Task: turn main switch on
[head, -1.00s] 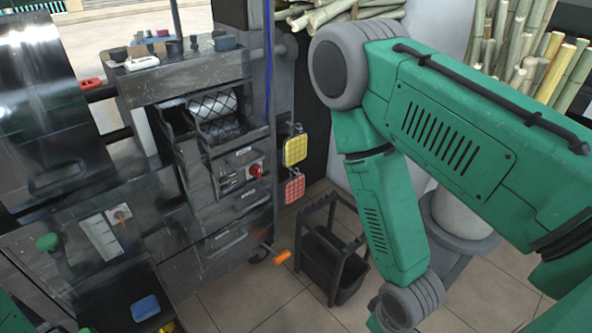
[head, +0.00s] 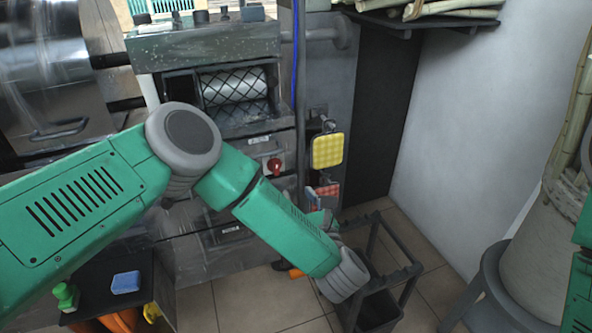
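A red rotary switch (head: 274,165) sits on a small plate on the front of the grey press (head: 205,48), below the mesh-covered roller. It shows uncovered just above my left arm. My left arm crosses the picture from the left, and its forearm slopes down to the right past the switch. My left gripper (head: 324,217) is mostly hidden behind the forearm, near the red sponge, to the right of and below the switch. Its fingers cannot be made out, and it appears apart from the switch. My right gripper is out of view; only a bit of my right arm shows at the right edge.
A yellow sponge (head: 327,150) and a red sponge (head: 325,195) hang right of the switch. A dark rack with a bin (head: 378,310) stands on the floor below. A blue sponge (head: 125,282) lies lower left. A round stool (head: 490,285) stands at right.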

